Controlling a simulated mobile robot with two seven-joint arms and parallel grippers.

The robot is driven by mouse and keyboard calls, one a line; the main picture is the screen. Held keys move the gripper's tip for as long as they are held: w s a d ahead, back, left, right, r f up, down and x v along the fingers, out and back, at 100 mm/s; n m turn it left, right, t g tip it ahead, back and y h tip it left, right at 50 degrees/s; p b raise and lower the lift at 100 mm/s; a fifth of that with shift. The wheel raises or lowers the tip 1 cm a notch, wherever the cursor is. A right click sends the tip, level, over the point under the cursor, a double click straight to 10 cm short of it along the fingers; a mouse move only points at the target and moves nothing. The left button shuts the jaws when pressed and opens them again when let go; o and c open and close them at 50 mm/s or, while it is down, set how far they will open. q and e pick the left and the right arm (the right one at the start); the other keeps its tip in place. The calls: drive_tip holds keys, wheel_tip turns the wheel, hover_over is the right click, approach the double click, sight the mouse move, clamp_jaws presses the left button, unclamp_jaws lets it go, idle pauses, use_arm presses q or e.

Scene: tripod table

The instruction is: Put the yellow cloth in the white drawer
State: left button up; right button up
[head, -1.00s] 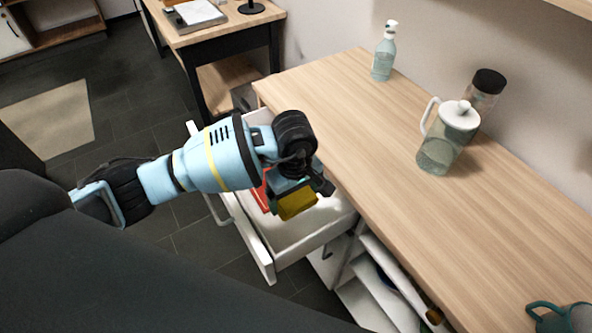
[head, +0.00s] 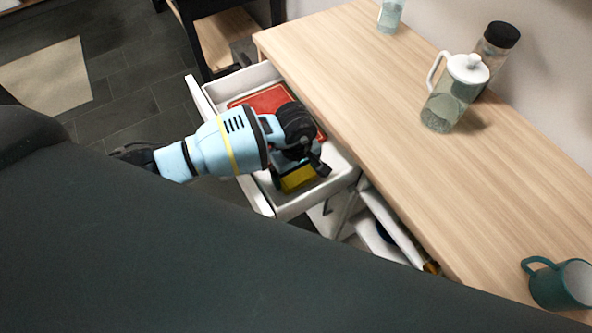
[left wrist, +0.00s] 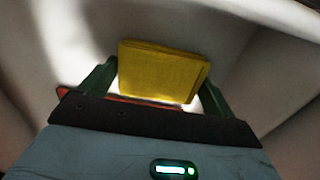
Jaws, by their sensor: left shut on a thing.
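The yellow cloth (head: 298,178) is a small folded block. My left gripper (head: 291,171) is shut on it, over the near right part of the open white drawer (head: 262,200). The left wrist view shows the cloth (left wrist: 163,72) between the two fingers (left wrist: 160,85), with the drawer's pale inside around it. Whether the cloth touches the drawer floor, I cannot tell. My right gripper is not in view.
A red item (head: 268,101) lies in the drawer, partly behind my gripper. On the wooden top (head: 400,140) stand a pitcher (head: 453,95), a dark-lidded jar (head: 497,45), a soap bottle (head: 390,15) and a teal mug (head: 556,284). An open shelf (head: 375,225) is below.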

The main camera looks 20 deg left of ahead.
sight(296, 173)
use_arm(q)
drive_tip(key=shift+f, duration=0.1)
drive_tip(key=shift+f, duration=0.1)
drive_tip(key=o, duration=0.7)
wheel_tip(296, 173, up, 12)
drive_tip(key=shift+p, duration=0.4)
